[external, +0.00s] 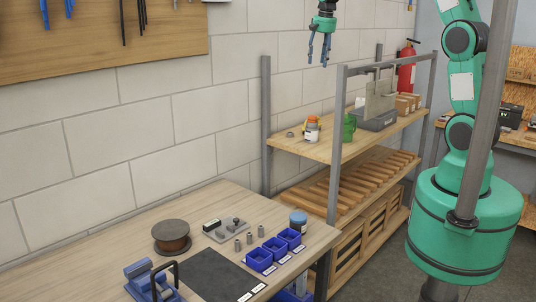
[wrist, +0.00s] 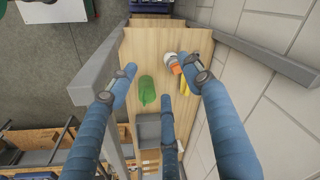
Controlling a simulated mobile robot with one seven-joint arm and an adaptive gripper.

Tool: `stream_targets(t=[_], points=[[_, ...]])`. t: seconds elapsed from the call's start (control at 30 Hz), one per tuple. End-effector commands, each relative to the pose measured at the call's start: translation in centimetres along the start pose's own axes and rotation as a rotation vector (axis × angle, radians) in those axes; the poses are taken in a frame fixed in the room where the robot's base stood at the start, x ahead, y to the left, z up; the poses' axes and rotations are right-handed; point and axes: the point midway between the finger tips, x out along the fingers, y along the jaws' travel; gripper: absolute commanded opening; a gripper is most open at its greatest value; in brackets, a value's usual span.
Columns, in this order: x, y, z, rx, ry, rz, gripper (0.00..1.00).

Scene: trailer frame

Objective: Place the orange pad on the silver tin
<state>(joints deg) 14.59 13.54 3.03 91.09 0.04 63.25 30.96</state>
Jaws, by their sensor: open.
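A small orange item (external: 314,119), which looks like the orange pad, is on the wooden shelf at the top of a pale, silvery container (external: 312,135). Orange (wrist: 176,69) also shows in the wrist view beside a pale round top (wrist: 170,58), next to my right-hand finger. I cannot tell whether the pad rests on the tin or stands beside it. My gripper (external: 319,52) is high above the shelf, its blue fingers spread and empty, pointing down. In the wrist view its fingers (wrist: 159,77) frame the shelf from above, and one partly hides the items by the wall.
A grey toolbox (external: 378,118) sits farther right. A small dark grey item (external: 290,134) lies on the left. Metal shelf posts (external: 337,150) flank the shelf; the block wall is close behind. A workbench (external: 110,255) stands front left.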

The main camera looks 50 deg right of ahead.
Motion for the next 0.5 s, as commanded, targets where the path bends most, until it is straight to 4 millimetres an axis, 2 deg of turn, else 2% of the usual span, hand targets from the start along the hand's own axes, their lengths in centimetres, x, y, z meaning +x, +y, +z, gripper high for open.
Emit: stream_targets(t=[0.03,0.2,0.5], points=[[-1.2,0.1,1.4,-0.024,0.010,-0.008,0.50],[-4.3,0.8,5.9,-0.107,0.039,-0.029,0.50],[-8.4,2.8,14.1,-0.254,0.091,-0.064,0.50]])
